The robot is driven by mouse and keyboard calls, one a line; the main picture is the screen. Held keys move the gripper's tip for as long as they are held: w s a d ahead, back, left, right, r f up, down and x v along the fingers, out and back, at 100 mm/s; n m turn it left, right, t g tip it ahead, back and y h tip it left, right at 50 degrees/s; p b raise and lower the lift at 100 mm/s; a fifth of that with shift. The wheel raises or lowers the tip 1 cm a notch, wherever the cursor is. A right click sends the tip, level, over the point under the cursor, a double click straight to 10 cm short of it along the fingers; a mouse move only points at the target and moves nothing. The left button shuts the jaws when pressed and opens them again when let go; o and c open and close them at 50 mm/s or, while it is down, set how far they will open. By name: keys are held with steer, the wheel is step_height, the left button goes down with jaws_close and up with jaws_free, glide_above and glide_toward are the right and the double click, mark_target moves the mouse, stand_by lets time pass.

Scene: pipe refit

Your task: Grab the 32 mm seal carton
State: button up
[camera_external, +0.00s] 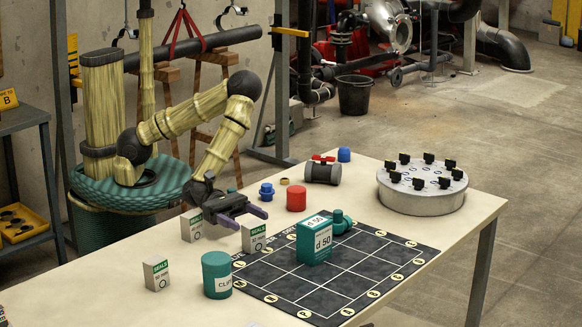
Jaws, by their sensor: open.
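Three small white cartons with green "SEALS" bands stand upright on the table. One (157,275) is at the front left, one (191,226) is beside my gripper's wrist, and one (254,238) is just in front of the fingers. Their size print is too small to read surely, so I cannot tell which is the 32 mm carton. My gripper (251,220) is open with purple fingers, low over the table and pointing right. It holds nothing I can see. The lower finger overlaps the top left of the third carton; I cannot tell whether they touch.
A black gridded mat (345,295) bears a teal "d 50" box (313,243) and a teal fitting (340,224). A red cylinder (296,199) and blue part (266,193) stand behind. A round grey fixture (422,200) is at right.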

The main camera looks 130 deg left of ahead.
mark_target(258, 229)
steer(key=shift+f, duration=0.5)
steer(key=w, duration=0.5)
steer(key=shift+d+f, duration=0.1)
steer(key=shift+d, duration=0.2)
steer(key=c, duration=1.1)
step_height(258, 229, up, 10)
steer(key=shift+r+p, duration=0.1)
steer(key=shift+p, duration=0.8)
